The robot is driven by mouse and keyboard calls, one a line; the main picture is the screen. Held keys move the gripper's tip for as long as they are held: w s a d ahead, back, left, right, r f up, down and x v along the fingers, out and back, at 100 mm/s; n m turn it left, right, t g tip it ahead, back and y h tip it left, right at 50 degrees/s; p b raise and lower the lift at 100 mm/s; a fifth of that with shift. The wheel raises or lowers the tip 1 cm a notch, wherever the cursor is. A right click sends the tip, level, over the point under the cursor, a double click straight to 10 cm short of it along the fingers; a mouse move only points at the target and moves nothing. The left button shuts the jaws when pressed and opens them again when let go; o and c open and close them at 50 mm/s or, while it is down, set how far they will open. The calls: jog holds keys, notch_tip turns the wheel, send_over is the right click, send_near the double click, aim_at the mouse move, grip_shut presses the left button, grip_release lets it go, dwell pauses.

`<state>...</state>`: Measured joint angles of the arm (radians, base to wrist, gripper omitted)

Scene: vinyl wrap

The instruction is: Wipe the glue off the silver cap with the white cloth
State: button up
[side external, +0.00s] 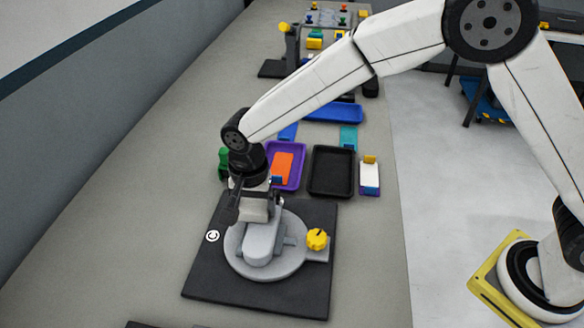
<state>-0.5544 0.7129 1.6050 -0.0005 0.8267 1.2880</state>
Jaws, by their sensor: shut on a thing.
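My gripper (252,190) points down over the black mat's fixture and is shut on the white cloth (257,210), a pale block-like bundle below the fingers. The silver cap (264,245) is a grey elongated rounded piece on the round grey base (292,262). The cloth is at the cap's far end; I cannot tell whether they touch. No glue can be made out on the cap at this size.
The fixture sits on a black mat (208,280) and has a yellow knob (317,239) on its right. Beyond are a purple tray (299,182) with an orange piece (283,167), an empty black tray (332,172) and a green object (223,163). The grey table's left side is clear.

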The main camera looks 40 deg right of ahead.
jog(key=shift+w+a, duration=0.4)
jog(key=shift+a, duration=0.05)
jog(key=shift+s+d, duration=2.25)
jog(key=shift+d, duration=0.05)
notch_tip(320, 180, up, 8)
